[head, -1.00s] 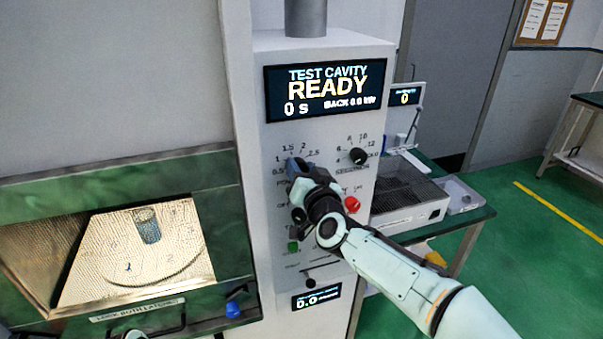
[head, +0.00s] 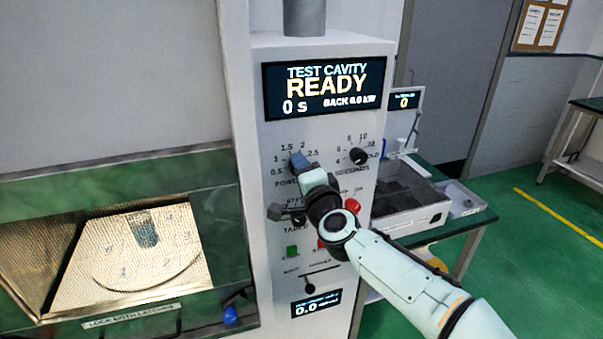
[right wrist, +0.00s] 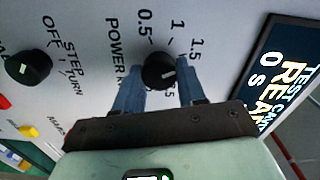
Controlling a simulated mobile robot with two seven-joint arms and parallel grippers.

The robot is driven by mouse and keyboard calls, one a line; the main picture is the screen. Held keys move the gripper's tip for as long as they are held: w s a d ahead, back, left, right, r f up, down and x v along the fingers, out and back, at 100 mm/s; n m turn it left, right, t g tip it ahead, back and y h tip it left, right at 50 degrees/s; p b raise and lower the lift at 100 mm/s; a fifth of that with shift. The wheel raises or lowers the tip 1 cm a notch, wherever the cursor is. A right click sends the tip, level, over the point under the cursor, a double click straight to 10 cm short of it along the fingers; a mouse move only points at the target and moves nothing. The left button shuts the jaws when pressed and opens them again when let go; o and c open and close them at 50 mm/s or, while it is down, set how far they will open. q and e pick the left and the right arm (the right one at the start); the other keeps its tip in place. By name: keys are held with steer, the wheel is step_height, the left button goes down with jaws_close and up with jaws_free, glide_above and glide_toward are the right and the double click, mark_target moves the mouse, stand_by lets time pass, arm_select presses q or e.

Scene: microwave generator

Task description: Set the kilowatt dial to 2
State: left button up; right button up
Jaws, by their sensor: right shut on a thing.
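The labels 0.5, 1 and 1.5 are readable. My right gripper (right wrist: 161,68) is shut on the dial, one blue finger on each side. In the head view my right gripper (head: 298,162) covers the dial below the labels 1.5 and 2. My left gripper is out of view.
The panel screen (head: 325,90) reads READY, 0 s and BACK 0.0 kW. The seconds dial (head: 358,157) is to the right and a red button (head: 352,205) is below. A black step knob (right wrist: 28,66) is close by. The lit cavity with a beaker (head: 145,233) is at left.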

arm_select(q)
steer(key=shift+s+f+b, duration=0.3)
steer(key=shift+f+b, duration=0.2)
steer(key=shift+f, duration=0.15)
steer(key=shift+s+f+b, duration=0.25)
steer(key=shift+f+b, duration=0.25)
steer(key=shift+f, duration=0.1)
arm_select(e)
steer(key=shift+f+m, duration=0.15)
steer(key=shift+m, duration=4.65)
steer(key=o, duration=1.1)
steer(key=shift+s, duration=0.1)
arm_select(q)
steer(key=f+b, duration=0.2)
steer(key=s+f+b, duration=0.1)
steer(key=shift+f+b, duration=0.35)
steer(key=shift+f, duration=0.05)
arm_select(e)
steer(key=v, duration=1.3)
steer(key=shift+s, duration=0.1)
